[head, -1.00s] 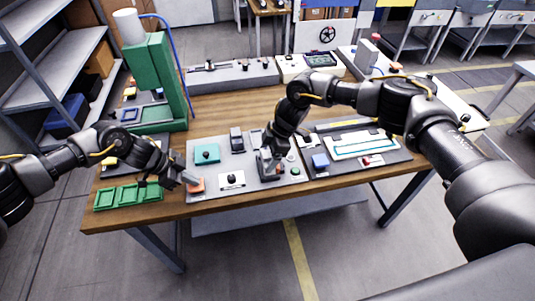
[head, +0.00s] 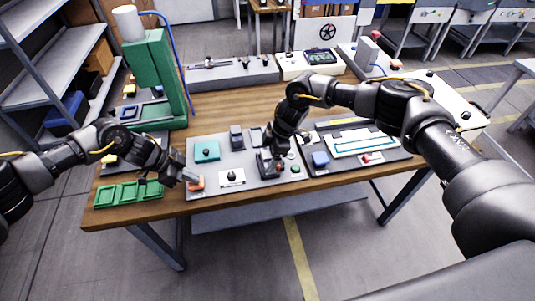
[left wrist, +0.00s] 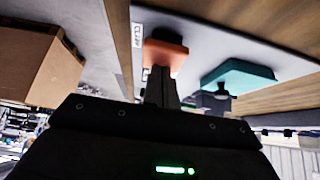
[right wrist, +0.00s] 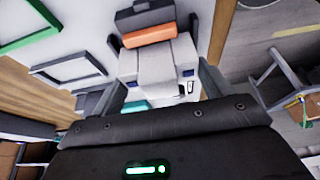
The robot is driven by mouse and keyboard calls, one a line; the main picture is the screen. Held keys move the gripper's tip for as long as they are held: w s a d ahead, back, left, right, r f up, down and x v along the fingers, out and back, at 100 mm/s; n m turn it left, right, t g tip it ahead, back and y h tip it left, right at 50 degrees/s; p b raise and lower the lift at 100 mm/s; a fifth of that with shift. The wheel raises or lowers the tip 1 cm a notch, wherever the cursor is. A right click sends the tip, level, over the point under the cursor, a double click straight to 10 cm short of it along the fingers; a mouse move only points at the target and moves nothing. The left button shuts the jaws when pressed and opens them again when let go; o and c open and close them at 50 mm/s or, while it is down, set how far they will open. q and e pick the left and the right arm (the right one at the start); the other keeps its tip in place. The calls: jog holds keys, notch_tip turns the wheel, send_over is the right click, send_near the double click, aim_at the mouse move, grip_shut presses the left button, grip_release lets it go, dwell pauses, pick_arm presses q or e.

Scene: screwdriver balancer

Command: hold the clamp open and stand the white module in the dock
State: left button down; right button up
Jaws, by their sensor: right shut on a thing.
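My left gripper (head: 183,179) is shut at an orange pad (left wrist: 166,55) beside a label that reads CLAMP; its fingertips appear to touch the pad's edge. The pad (head: 195,183) is at the left of the grey board. My right gripper (right wrist: 163,88) is shut on the white module (right wrist: 160,62), a pale block between its fingers. An orange bar on a dark bracket, which looks like the clamp (right wrist: 148,36), is just beyond the module. In the head view my right gripper (head: 270,158) is low over the dark dock (head: 268,170) and hides the module; I cannot tell whether it is seated.
The grey board (head: 205,193) also carries a teal block (head: 207,151), a white plate with a black knob (head: 232,178) and a green button (head: 295,169). A green tray (head: 130,193) is at left, a green tower (head: 155,65) behind it.

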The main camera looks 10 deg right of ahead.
jog(key=shift+f, duration=0.4)
jog(key=o, duration=1.1)
jog(key=shift+c, duration=0.2)
jog(key=v, duration=1.2)
pick_arm(q)
jog(key=shift+f, duration=0.1)
pick_arm(e)
jog(key=shift+r, duration=3)
